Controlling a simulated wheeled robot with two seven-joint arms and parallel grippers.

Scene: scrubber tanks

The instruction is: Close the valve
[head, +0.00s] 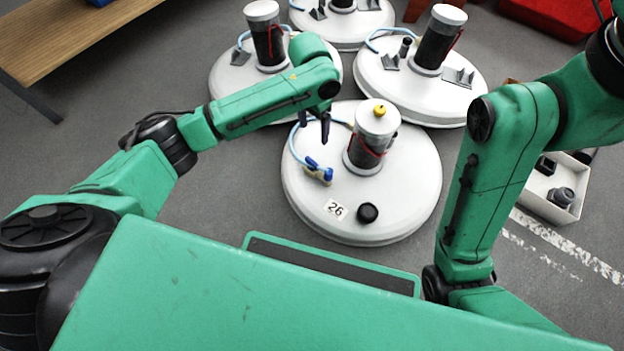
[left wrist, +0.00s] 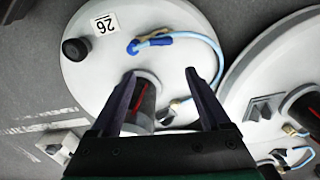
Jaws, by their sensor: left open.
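The valve (head: 318,170) is small, with a blue handle and a tan body, on the near white tank (head: 405,205) marked 26. A light-blue hose runs from it. It also shows in the left wrist view (left wrist: 152,42), beyond the fingertips. My left gripper (head: 314,126) is open and empty above the left part of the tank, apart from the valve. In the left wrist view its two dark fingers (left wrist: 160,76) are spread, with the black cylinder (left wrist: 142,100) partly behind one finger. I cannot tell the handle's exact angle. My right gripper is out of view.
The tank carries a tall black and white cylinder with a yellow knob (head: 379,110) and a black cap (head: 368,212). Similar tanks (head: 425,90) stand behind. A white box (head: 550,205) with dark parts is at right, a wooden bench (head: 60,40) at upper left.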

